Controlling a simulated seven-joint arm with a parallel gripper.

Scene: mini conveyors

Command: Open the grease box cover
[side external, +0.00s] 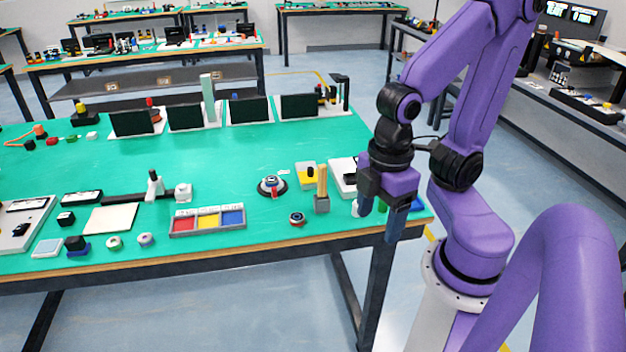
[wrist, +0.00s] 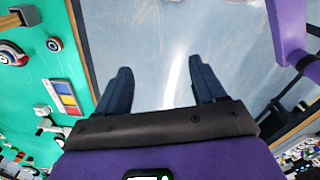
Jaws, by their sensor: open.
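My gripper (side external: 380,212) is at the right end of the green table, over or just past its edge. In the wrist view my gripper (wrist: 161,75) has its two dark fingers apart with only floor between them. I cannot tell for sure which item is the grease box. Candidates are a round dark-based item with a red part (side external: 272,186), a small round dark item with a red rim (side external: 297,219) and a white box with a yellow face (side external: 306,174). My gripper touches none of these. Items behind my gripper are partly hidden.
A grey tray (side external: 208,232) with red, yellow and blue compartments lies left of the round items. A wooden block (side external: 322,190) stands upright in a grey holder. A white box (side external: 343,180) is close to my gripper. Several black screens (side external: 188,117) line the back. The table's middle is clear.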

